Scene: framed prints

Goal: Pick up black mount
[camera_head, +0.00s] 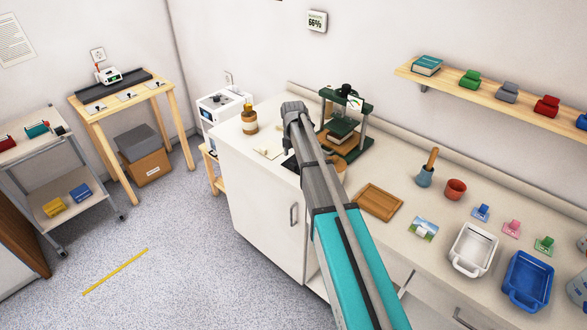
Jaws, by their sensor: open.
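A flat black piece (290,163), which looks like the black mount, lies on the white counter near its front edge. My arm hides part of it, so its full outline does not show. My gripper (287,149) is at the far end of my grey and teal arm, pointing down just above the black piece. It is open, and nothing shows held in it. I cannot tell whether it touches the piece.
A green press (358,148) stands close behind my arm. A brown bottle (249,120) and a pale card (268,152) are to the left. A wooden frame (380,202), picture card (423,229), white tub (473,249) and blue tub (526,281) stand right.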

